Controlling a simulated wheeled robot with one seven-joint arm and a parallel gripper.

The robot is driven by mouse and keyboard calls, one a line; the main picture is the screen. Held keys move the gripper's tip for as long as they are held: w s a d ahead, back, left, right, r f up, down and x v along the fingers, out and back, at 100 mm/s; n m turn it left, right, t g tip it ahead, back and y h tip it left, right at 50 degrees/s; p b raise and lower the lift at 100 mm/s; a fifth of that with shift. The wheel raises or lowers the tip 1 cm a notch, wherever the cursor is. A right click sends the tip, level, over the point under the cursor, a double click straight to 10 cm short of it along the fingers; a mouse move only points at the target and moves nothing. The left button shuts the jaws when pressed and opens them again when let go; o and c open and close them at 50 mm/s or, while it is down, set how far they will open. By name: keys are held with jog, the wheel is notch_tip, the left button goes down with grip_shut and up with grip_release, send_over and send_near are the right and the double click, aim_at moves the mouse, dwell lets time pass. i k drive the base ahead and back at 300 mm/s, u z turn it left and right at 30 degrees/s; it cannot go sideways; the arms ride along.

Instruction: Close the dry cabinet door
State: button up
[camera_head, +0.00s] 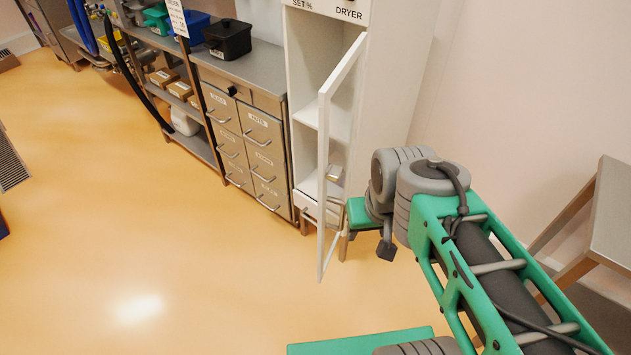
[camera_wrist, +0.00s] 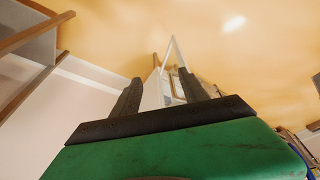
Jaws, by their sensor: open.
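The dry cabinet (camera_head: 391,75) is tall and white, marked "DRYER". Its glass door (camera_head: 323,165) has a white frame and stands wide open, swung out toward the camera. A silver handle (camera_head: 335,173) shows on the door. In the wrist view, my gripper (camera_wrist: 161,77) is open with two dark fingers apart. The white door frame (camera_wrist: 173,48) shows beyond and between the fingertips. In the head view, my green gripper body (camera_head: 358,212) is low beside the door, on its right; the fingers are partly hidden by the door. I cannot tell whether they touch it.
A steel drawer unit (camera_head: 243,140) stands left of the cabinet, with a black bin (camera_head: 228,39) on top. Shelving with boxes (camera_head: 163,77) is farther left. A table (camera_head: 612,215) is at the right. The floor (camera_head: 120,220) left of the door is clear.

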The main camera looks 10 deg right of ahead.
aim_at(329, 234)
jog(key=z, duration=1.95)
jog(key=k, duration=1.05)
jog(key=u, duration=2.15)
jog(key=i, duration=0.5)
jog(key=u, duration=0.05)
